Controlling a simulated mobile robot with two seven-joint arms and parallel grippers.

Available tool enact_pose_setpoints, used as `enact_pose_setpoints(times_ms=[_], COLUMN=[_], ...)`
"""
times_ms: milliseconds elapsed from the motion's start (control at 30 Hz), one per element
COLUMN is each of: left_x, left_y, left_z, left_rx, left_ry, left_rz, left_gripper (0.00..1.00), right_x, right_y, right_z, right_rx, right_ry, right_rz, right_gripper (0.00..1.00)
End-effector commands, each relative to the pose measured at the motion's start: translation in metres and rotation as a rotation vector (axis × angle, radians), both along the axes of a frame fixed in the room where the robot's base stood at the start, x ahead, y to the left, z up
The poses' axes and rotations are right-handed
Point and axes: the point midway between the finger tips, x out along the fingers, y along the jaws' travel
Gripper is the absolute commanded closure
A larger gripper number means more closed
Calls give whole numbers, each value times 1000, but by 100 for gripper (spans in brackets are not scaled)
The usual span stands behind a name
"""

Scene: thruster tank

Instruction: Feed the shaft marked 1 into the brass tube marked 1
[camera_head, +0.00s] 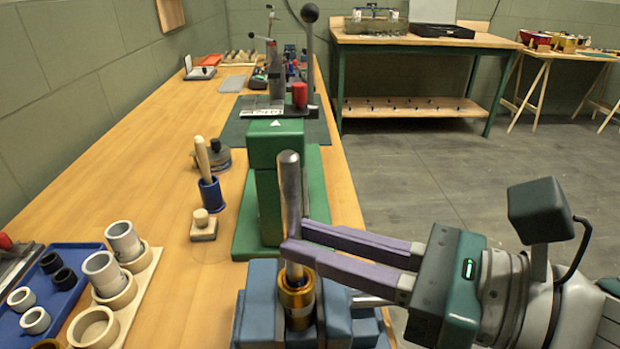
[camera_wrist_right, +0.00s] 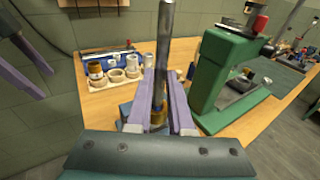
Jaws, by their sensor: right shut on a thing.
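The grey metal shaft (camera_head: 289,185) stands nearly upright in my right gripper (camera_head: 290,246), whose purple fingers are shut on it. It also shows in the right wrist view (camera_wrist_right: 165,45). The brass tube (camera_head: 297,302) stands upright in a blue vise (camera_head: 260,305) directly below the fingers. The shaft's lower end is at the tube's mouth; I cannot tell how far inside it is. The tube shows partly behind the fingers in the right wrist view (camera_wrist_right: 158,116). No number marks are legible. My left gripper (camera_wrist_right: 28,62) shows at the upper left there, fingers apart and empty.
A green press (camera_head: 277,150) with a lever stands just behind the vise. A blue tray (camera_head: 62,290) and a wooden rack (camera_head: 133,300) with rings and sleeves lie at left. A blue cup (camera_head: 210,192) with a wooden-handled tool stands left of the press.

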Motion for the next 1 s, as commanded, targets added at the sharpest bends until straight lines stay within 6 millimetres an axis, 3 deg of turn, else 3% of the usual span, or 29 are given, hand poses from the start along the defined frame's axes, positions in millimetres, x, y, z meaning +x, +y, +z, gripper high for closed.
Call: enact_pose_setpoints(times_ms=[133,167,467,767,1000], left_x=[0,0,0,0,0], left_y=[0,0,-2,-3,-2], left_z=[1,1,1,0,-9], left_rx=[0,0,-7,-11,-9], left_ry=[0,0,0,1,0], left_rz=[0,0,4,7,6], left_gripper=[12,12,12,12,12], right_x=[0,0,0,-2,-24], right_y=[0,0,0,-3,-38], right_z=[1,1,1,-1,1], right_rx=[2,2,1,-1,-4], right_ry=[-1,-1,-1,2,3], right_rz=[0,0,0,-1,-2], right_gripper=[100,79,46,46,46])
